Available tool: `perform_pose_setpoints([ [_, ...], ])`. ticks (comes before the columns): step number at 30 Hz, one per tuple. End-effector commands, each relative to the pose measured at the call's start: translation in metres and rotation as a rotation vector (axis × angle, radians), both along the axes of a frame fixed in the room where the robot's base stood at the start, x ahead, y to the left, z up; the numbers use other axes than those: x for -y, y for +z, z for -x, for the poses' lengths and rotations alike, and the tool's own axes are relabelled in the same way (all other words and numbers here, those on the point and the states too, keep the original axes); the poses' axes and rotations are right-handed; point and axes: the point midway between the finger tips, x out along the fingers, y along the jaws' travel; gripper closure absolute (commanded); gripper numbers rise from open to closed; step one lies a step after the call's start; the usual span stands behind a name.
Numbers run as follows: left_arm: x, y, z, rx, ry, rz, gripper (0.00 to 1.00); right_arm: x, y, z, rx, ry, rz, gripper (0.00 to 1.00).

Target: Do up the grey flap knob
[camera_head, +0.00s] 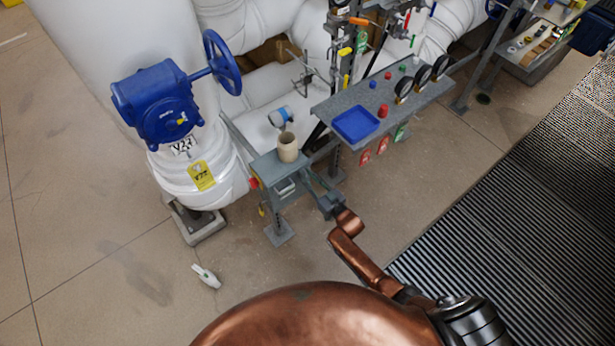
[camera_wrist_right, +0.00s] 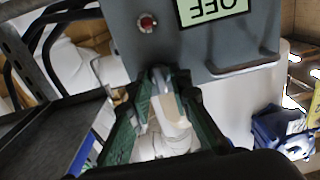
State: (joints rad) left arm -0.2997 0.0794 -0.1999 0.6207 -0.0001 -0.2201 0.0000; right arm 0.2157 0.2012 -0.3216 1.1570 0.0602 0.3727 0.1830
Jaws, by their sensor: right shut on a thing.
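A small grey box (camera_head: 270,168) stands on a post below the blue valve. My right gripper (camera_head: 311,178) reaches the box's right side. In the wrist view its fingertips (camera_wrist_right: 160,76) come together at the panel's lower edge, shut on the grey flap knob, which they largely hide. A pale piece shows between the fingers. My left gripper is out of view.
A beige cup (camera_head: 288,148) stands on the box top. A grey shelf (camera_head: 390,98) with a blue tray (camera_head: 355,123) and gauges lies right behind my gripper. A blue valve (camera_head: 157,103) on white pipe stands left. Open floor lies in front.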

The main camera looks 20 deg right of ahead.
Motion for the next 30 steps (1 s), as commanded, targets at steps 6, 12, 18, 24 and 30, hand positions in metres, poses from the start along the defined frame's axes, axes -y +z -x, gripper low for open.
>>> perform_pose_setpoints([
  [6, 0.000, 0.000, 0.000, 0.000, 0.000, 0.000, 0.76, -0.001, -0.001, 0.001, -0.003, 0.001, 0.001, 0.75],
  [12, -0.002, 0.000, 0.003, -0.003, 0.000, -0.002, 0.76, 0.000, -0.001, 0.001, -0.001, 0.000, 0.000, 0.75],
  [18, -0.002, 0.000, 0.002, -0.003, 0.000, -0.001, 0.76, 0.007, -0.002, 0.019, -0.003, -0.001, 0.001, 0.75],
  [24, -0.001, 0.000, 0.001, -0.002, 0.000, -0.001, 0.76, 0.021, -0.002, 0.058, -0.004, 0.000, 0.001, 0.75],
  [30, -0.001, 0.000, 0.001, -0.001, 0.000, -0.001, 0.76, 0.033, -0.002, 0.093, -0.004, 0.000, 0.001, 0.75],
])
